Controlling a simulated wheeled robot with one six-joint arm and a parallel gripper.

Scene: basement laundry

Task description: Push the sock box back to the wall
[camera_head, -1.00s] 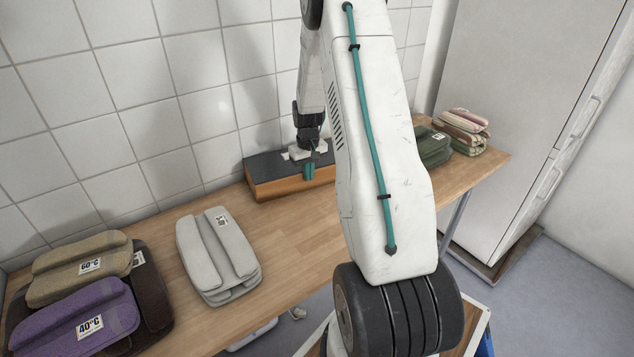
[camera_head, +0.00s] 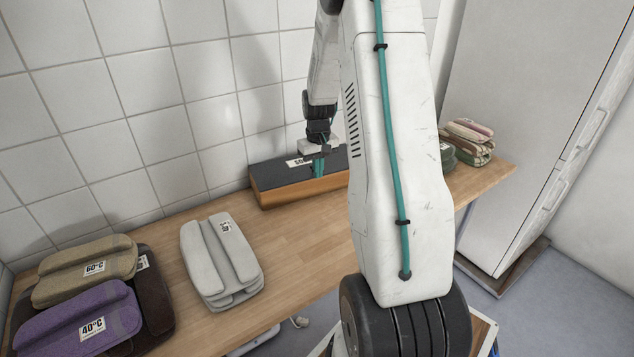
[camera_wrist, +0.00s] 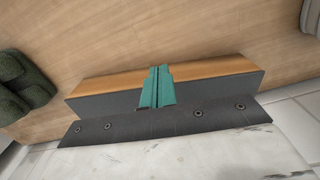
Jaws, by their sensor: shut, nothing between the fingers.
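The sock box (camera_head: 290,191), with a dark top, a pale label and an orange-brown front, sits on the wooden table near the tiled wall. Its right end is hidden behind my arm. Any gap between its back and the wall is hidden from these views. My gripper (camera_head: 319,169) points down at the box, its teal fingers shut and empty over the top near the front edge. In the wrist view the closed fingers (camera_wrist: 157,88) overlap the box's dark top and orange front (camera_wrist: 102,83). I cannot tell whether they touch it.
A grey folded stack (camera_head: 220,262) lies left of the box on the table (camera_head: 290,245). Tan (camera_head: 85,270) and purple (camera_head: 92,320) bundles lie farther left. A green bundle (camera_wrist: 22,88) and a striped stack (camera_head: 468,142) are to the right. The table is bare before the box.

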